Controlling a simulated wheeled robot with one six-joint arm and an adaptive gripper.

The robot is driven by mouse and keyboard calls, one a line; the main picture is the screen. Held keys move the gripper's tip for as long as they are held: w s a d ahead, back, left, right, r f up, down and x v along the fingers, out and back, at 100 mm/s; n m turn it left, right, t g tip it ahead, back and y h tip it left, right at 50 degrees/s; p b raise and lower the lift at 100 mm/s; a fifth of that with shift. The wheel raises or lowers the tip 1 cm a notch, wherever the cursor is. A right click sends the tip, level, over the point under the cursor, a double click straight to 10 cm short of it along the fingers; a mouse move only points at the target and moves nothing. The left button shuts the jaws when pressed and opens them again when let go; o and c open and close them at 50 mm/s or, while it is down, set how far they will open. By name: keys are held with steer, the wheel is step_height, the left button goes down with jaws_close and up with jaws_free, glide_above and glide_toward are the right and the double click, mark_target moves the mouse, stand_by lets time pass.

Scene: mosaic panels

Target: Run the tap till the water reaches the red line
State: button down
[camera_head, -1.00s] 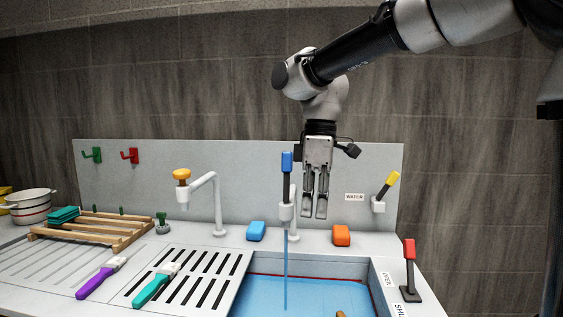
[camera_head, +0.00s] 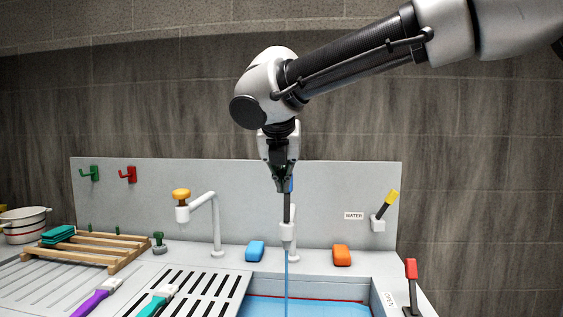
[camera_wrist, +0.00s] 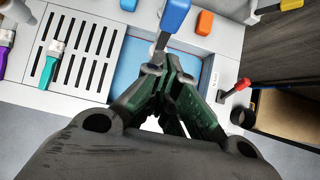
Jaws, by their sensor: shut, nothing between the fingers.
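The tap (camera_head: 287,232) with the blue-ended lever (camera_head: 291,186) runs a thin water stream (camera_head: 286,272) into the basin. Blue water (camera_head: 300,309) lies in the basin. The red line (camera_head: 310,300) runs along the basin's back wall, and the water surface looks close below it; the exact gap is hard to tell. My gripper (camera_head: 282,188) is shut and empty, in front of the lever and covering part of it. In the wrist view the blue lever end (camera_wrist: 175,14) shows just beyond my fingertips (camera_wrist: 164,68); touching or apart, I cannot tell.
A yellow lever (camera_head: 391,199) stands beside a WATER label (camera_head: 354,216). A red lever (camera_head: 411,270) stands by an OPEN label, right of the basin. Blue (camera_head: 255,250) and orange (camera_head: 342,255) sponges lie behind the basin. Another tap (camera_head: 213,215) stands left.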

steer(key=w, duration=0.1)
steer(key=w+f, duration=0.1)
steer(key=w, duration=0.1)
steer(key=w+d, duration=0.1)
steer(key=shift+w+f, duration=0.35)
steer(key=shift+f, duration=0.05)
steer(key=shift+w, duration=0.1)
steer(key=g, duration=0.3)
glide_above(287, 195)
steer(key=shift+w+r+y, duration=0.3)
steer(key=shift+r, duration=0.05)
steer(key=shift+s, duration=0.1)
